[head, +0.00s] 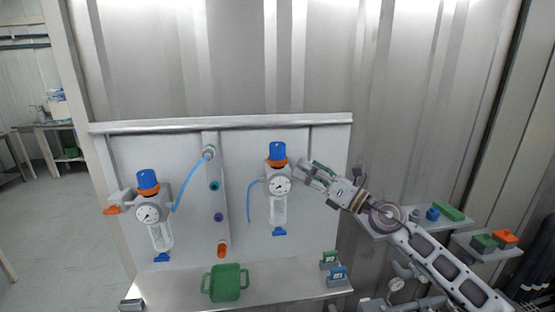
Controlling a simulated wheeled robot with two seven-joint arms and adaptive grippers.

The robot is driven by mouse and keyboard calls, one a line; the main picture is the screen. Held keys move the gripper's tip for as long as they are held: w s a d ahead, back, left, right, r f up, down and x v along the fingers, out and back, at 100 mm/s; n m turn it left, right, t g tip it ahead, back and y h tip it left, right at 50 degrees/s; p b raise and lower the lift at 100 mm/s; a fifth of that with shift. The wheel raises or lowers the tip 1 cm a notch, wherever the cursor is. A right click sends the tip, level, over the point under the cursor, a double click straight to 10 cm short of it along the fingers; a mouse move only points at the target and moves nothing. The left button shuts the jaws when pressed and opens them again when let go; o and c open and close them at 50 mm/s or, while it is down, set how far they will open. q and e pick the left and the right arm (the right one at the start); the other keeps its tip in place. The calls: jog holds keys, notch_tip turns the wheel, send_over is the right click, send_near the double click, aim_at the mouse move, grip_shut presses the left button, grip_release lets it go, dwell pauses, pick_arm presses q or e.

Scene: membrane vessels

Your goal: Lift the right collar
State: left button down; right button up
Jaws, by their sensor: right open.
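The right vessel unit (279,187) hangs on the back panel, with a blue knob (277,150) on top, an orange collar (278,162) just below it, a round gauge and a clear bowl. My right gripper (307,174) is open, just right of this unit at about gauge height, pointing left. It looks empty; whether it touches the unit cannot be told. The left vessel unit (155,213) has the same blue knob (147,179), with an orange collar (149,190) below it. My left gripper is not in view.
A green two-handled container (226,282) stands on the metal shelf (285,277). Blue hoses (187,185) run beside both units. Side shelves (480,248) with coloured parts are behind my right arm.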

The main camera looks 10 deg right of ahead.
aim_at(284, 159)
jog(key=shift+w+d+f+n+g+h, duration=0.1)
jog(key=shift+w+d+n+g+h, duration=0.3)
jog(key=shift+n, duration=0.45)
jog(key=shift+w+d+f+n+g+h, duration=0.25)
jog(key=shift+d+n+g, duration=0.3)
jog(key=shift+n, duration=0.35)
jog(key=shift+w+d+n+g+h, duration=0.25)
jog(key=shift+w+d+n+g, duration=0.2)
jog(key=shift+n, duration=0.4)
jog(key=shift+a, duration=0.15)
jog(key=shift+p+x, duration=1.45)
jog(key=shift+x, duration=3.95)
jog(key=shift+w+a, duration=0.45)
jog(key=shift+w, duration=0.05)
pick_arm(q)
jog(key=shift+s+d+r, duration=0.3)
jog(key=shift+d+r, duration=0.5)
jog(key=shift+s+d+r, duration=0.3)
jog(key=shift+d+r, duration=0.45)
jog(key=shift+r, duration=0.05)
pick_arm(e)
jog(key=shift+w+a, duration=0.5)
jog(key=shift+a, duration=0.05)
